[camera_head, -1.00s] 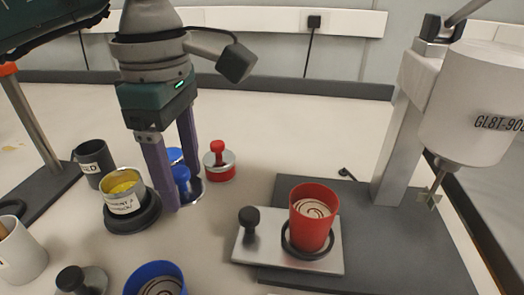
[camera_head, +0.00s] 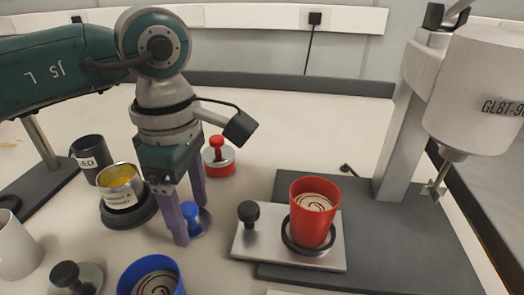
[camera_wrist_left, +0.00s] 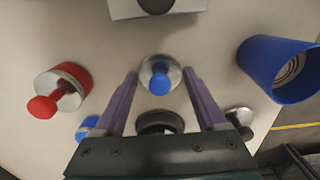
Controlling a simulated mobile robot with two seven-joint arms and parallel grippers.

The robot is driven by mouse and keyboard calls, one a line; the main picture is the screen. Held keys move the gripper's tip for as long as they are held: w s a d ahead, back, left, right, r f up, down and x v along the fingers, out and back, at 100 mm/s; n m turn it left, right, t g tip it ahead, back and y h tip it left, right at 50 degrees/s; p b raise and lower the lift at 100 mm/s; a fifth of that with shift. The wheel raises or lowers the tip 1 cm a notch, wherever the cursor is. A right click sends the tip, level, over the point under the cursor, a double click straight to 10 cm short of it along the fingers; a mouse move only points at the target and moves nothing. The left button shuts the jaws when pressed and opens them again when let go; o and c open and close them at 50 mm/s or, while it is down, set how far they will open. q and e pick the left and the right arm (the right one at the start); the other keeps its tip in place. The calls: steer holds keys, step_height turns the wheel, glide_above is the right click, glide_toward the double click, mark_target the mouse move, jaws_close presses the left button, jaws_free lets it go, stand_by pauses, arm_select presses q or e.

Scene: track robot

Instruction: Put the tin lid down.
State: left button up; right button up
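The tin lid (camera_head: 198,222), a pale metal disc with a blue knob, is between the purple fingertips of my left gripper (camera_head: 190,224) in the head view. In the left wrist view the lid (camera_wrist_left: 160,75) shows knob toward the camera, with a fingertip close at each side of its rim. The gripper (camera_wrist_left: 160,78) appears shut on the rim, not on the knob. Part of the lid is behind the near finger. I cannot tell whether its underside touches the table. My right gripper is not in view.
A yellow-filled tin (camera_head: 122,186) in a black ring stands left of the gripper, a red-knobbed tin (camera_head: 220,160) behind. A blue cup (camera_head: 152,278) and black-knobbed lid (camera_head: 76,278) are in front. A metal plate (camera_head: 268,240) with a red cup (camera_head: 314,212) lies right.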

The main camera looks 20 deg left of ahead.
mark_target(189, 207)
arm_select(q)
steer(key=o, duration=0.3)
steer(key=shift+r, duration=0.3)
step_height(189, 207, up, 12)
steer(key=shift+f+p, duration=0.1)
steer(key=shift+p, duration=0.6)
